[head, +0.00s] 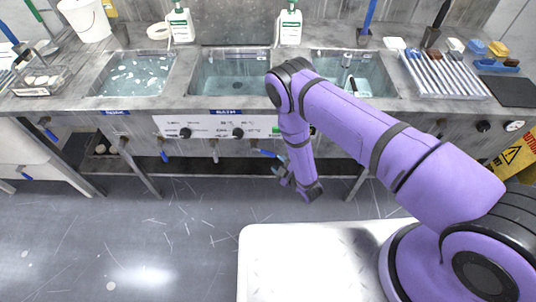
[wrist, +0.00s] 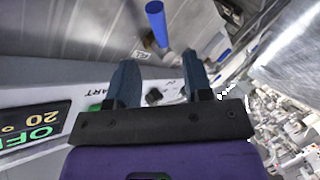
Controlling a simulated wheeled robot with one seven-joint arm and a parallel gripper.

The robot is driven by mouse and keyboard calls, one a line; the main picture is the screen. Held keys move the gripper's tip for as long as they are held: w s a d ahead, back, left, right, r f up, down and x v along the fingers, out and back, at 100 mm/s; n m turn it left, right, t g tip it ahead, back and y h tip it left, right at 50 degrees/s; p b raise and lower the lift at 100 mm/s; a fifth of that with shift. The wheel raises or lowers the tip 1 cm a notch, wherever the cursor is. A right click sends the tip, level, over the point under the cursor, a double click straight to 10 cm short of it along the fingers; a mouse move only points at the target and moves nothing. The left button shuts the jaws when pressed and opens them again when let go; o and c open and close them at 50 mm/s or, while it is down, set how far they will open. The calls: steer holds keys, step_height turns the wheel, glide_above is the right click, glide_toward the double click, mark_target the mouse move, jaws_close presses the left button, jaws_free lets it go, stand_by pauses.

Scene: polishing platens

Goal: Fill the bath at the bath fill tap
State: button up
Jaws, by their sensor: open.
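Three sunken baths are in the bench: a left one (head: 128,80) with white pieces in its water, a middle one (head: 225,80), and a right one (head: 385,88) with a metal fitting in it. Blue-handled taps hang under the bench front; one (head: 266,153) is close to my gripper (head: 290,182). I cannot tell which is the bath fill tap. My gripper also shows in the wrist view (wrist: 160,80), open and empty, its dark fingers apart. A blue handle (wrist: 156,20) on a metal stem is beyond the fingertips, with no contact visible.
A control panel (head: 205,128) with black knobs runs along the bench front; its display (wrist: 35,127) reads OFF and 20°. Bottles (head: 180,25), a white bucket (head: 85,20) and a ridged rack (head: 440,75) stand on the bench. The left floor is clear.

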mark_target(268, 154)
steer(key=x, duration=0.9)
jaws_close()
